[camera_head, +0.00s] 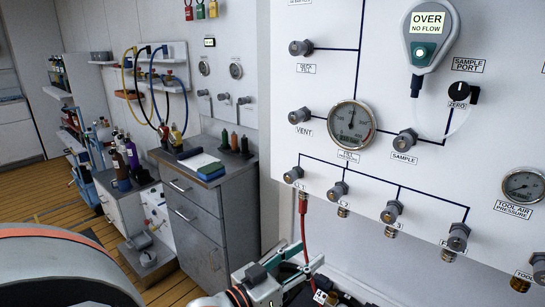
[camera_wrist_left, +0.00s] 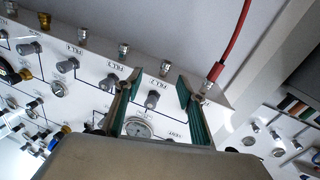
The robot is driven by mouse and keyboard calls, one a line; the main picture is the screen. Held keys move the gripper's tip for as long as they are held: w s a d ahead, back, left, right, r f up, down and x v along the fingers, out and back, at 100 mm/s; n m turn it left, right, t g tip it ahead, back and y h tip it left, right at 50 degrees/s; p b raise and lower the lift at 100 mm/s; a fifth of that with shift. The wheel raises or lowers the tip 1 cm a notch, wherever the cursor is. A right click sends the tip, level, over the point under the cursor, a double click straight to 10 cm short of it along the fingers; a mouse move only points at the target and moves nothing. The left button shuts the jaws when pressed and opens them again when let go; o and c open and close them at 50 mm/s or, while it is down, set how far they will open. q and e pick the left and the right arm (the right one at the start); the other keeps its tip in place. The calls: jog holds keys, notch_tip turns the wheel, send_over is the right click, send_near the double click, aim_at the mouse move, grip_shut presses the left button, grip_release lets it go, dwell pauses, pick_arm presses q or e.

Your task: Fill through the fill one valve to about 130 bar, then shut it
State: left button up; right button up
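The fill one valve (camera_head: 293,174) is a grey knob at the left end of the lower row on the white panel. A red hose (camera_head: 304,222) hangs below it. In the left wrist view, the valve knob (camera_wrist_left: 152,99) appears between my left gripper's green-lined fingers (camera_wrist_left: 160,79), and I see no contact. My left gripper (camera_head: 303,257) is open, below the valve and near the hose in the head view. The round fill gauge (camera_head: 351,124) is above the row; its needle points roughly upward, but its numbers are too small to read. My right gripper is not in view.
Several other fill valves (camera_head: 391,211) continue to the right along the row. A vent valve (camera_head: 299,116) and a sample valve (camera_head: 404,141) flank the gauge. A handheld meter (camera_head: 427,35) reads "OVER NO FLOW". A grey cabinet (camera_head: 210,215) stands left of the panel.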

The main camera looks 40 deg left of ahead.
pick_arm(q)
jog(key=w+a+r+y+p, duration=0.1)
jog(key=a+r+p, duration=0.3)
jog(key=a+r, duration=0.3)
jog(key=y+p, duration=0.2)
jog(key=p, duration=0.2)
send_near(288, 179)
jog(key=w, duration=0.3)
jog(key=shift+n, duration=0.3)
jog(key=shift+w+p, duration=0.4)
jog(key=shift+w, duration=3)
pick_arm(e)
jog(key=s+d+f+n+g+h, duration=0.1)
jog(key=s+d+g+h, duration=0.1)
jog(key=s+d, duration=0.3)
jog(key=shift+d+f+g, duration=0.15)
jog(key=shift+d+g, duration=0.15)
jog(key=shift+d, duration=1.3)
pick_arm(q)
grip_shut()
